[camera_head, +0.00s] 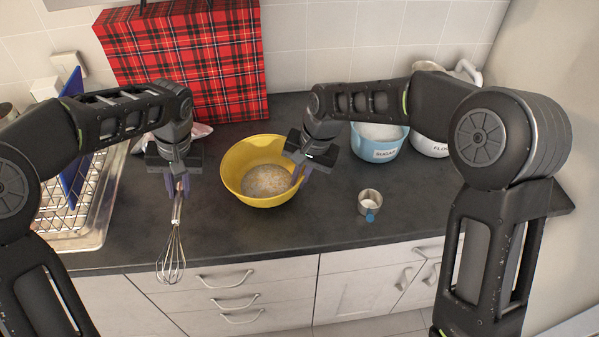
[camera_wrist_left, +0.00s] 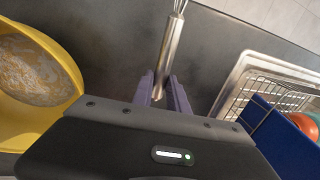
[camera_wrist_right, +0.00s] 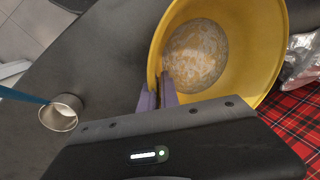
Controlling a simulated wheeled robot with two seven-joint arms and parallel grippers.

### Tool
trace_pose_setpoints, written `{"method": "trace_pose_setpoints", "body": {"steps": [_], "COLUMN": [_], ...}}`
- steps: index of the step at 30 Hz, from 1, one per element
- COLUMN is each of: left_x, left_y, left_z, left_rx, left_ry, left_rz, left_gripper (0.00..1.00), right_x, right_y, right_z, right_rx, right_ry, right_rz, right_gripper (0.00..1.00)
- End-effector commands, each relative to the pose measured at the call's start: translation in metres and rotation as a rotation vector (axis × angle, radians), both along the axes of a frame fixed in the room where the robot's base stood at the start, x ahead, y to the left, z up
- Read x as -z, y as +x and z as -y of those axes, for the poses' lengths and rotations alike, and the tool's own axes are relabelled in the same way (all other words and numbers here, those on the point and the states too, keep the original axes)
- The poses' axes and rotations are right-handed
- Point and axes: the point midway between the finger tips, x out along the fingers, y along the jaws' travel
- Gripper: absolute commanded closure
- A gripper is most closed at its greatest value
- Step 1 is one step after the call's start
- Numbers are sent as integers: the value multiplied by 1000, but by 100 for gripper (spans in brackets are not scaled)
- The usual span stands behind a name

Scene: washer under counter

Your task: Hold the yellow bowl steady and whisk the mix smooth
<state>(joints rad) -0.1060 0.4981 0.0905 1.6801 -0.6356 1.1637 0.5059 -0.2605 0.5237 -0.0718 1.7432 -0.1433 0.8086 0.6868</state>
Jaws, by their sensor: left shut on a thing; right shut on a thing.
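The yellow bowl (camera_head: 233,163) stands upright on the dark counter with a pale, lumpy mix (camera_head: 268,181) in its bottom. My right gripper (camera_head: 301,172) is shut on the bowl's right rim; the right wrist view shows its purple fingers (camera_wrist_right: 160,95) at the wall of the bowl (camera_wrist_right: 262,50). My left gripper (camera_head: 178,184) is shut on the handle of a metal whisk (camera_head: 172,252). The whisk hangs wires down, left of the bowl and near the counter's front edge. The left wrist view shows the whisk handle (camera_wrist_left: 170,50) between the fingers, apart from the bowl (camera_wrist_left: 50,45).
A small metal cup (camera_head: 370,200) with white contents and a blue handle stands right of the bowl. A blue sugar container (camera_head: 380,147) stands behind it.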

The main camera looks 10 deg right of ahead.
Motion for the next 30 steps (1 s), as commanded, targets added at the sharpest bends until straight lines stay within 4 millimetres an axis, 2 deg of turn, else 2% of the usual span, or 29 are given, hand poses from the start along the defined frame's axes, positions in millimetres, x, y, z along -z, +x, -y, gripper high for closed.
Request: {"method": "trace_pose_setpoints", "body": {"steps": [9, 30], "left_x": [0, 0], "left_y": [0, 0], "left_z": [0, 0], "left_rx": [0, 0], "left_ry": [0, 0], "left_rz": [0, 0], "left_gripper": [100, 100], "right_x": [13, 17], "right_y": [0, 0], "right_z": [0, 0], "right_rx": [1, 1], "right_ry": [1, 1], "right_rz": [1, 0], "right_gripper": [100, 100]}}
